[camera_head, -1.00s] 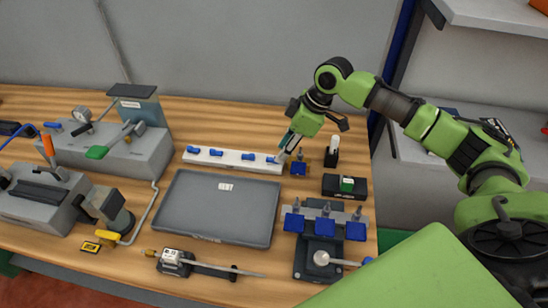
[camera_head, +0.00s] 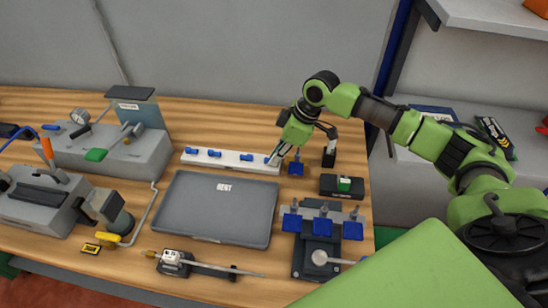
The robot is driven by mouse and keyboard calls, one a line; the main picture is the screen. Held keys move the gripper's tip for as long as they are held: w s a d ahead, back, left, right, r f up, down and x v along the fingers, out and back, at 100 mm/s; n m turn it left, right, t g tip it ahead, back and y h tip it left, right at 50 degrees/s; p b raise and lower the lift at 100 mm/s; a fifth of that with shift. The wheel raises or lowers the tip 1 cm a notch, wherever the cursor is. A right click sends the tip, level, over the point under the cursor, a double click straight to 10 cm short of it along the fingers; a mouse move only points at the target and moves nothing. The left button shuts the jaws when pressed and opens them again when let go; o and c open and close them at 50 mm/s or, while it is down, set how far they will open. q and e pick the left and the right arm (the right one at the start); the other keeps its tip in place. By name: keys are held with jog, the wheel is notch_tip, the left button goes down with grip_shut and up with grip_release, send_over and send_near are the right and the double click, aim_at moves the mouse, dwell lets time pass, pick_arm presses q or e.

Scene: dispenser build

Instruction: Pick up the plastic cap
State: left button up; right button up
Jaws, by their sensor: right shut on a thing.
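A white strip (camera_head: 228,160) with several small blue plastic caps (camera_head: 214,153) on it lies at the back of the bench. My right gripper (camera_head: 277,155) points down at the strip's right end, with its fingers shut on a blue plastic cap (camera_head: 268,160). The fingers partly hide this cap, and I cannot tell whether it still touches the strip. My left gripper is not in view.
A grey tray (camera_head: 218,235) lies in front of the strip. A blue-based part (camera_head: 296,168) and a black-and-white bottle (camera_head: 330,152) stand right of the gripper. A black box (camera_head: 342,187) and a fixture with blue blocks (camera_head: 322,228) are nearer. Grey machines (camera_head: 110,157) stand left.

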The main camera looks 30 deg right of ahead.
jog(key=shift+r, duration=0.15)
jog(key=shift+r, duration=0.2)
notch_tip(320, 180, up, 2)
jog(key=shift+w+r+b, duration=0.1)
jog(key=shift+r+b, duration=0.05)
jog(key=shift+b, duration=0.7)
jog(key=s+a+r+b, duration=0.2)
jog(key=s+a+r, duration=0.6)
jog(key=s+r, duration=0.2)
jog(key=shift+s+a, duration=0.35)
jog(key=shift+s, duration=0.25)
grip_shut()
